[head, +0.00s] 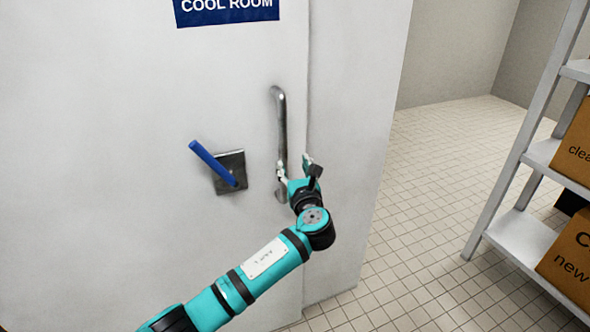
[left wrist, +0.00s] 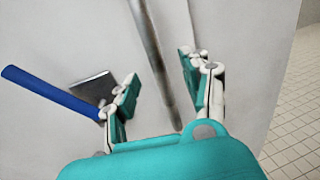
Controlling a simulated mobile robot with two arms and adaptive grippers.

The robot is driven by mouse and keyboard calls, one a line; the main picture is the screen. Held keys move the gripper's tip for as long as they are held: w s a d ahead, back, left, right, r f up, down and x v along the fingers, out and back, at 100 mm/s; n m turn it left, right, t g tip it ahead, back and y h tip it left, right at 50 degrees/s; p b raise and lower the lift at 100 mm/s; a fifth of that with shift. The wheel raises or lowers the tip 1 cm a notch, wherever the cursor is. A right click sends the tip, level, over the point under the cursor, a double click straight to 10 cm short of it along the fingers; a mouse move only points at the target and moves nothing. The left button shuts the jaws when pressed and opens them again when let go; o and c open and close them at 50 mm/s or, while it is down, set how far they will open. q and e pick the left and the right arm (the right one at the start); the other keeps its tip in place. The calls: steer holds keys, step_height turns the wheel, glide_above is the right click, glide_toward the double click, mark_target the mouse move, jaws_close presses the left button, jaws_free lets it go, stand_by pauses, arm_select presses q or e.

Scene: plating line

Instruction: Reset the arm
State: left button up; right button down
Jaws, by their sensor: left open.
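My left arm reaches in from the bottom of the head view. My left gripper (head: 297,168) is open at the lower part of the grey vertical door handle (head: 281,115). In the left wrist view the handle (left wrist: 153,50) runs between the two spread fingers of the gripper (left wrist: 160,85), and the fingers stand apart from it. I cannot tell how deep the handle sits between them. My right gripper is in neither view.
The white cool room door (head: 120,110) looks closed, under a blue sign (head: 226,8). A blue lever (head: 212,163) on a dark plate (head: 232,170) is left of the handle. At right, a white shelf (head: 522,235) holds cardboard boxes (head: 572,255). The tiled floor (head: 430,190) between is clear.

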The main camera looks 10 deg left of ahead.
arm_select(q)
steer(key=shift+s+d, duration=0.15)
steer(key=shift+s, duration=0.3)
